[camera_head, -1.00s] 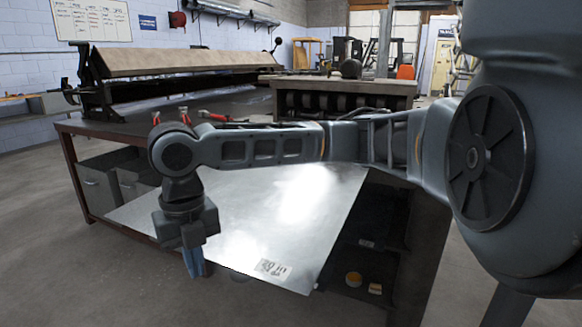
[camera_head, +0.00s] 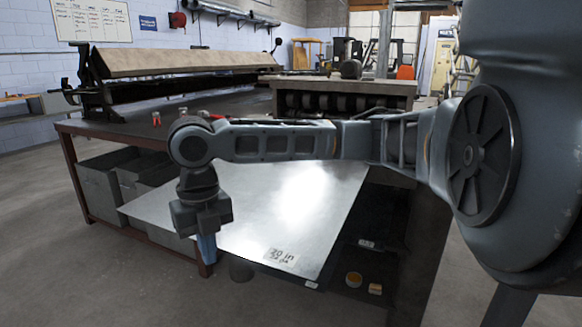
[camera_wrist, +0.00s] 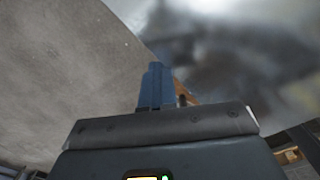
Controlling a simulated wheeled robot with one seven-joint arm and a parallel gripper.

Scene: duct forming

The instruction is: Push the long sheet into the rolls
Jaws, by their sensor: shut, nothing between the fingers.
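The rolls (camera_head: 340,102) are in a dark machine with a tan top behind my arm. The sheet's far end is hidden by my arm.
A long bending brake (camera_head: 180,62) stands on the bench's (camera_head: 95,128) back left. Red-handled tools (camera_head: 156,118) lie near it. Grey bins (camera_head: 105,185) sit under the bench. Shelves at the right hold small yellow items (camera_head: 354,279). The floor at front left is clear.

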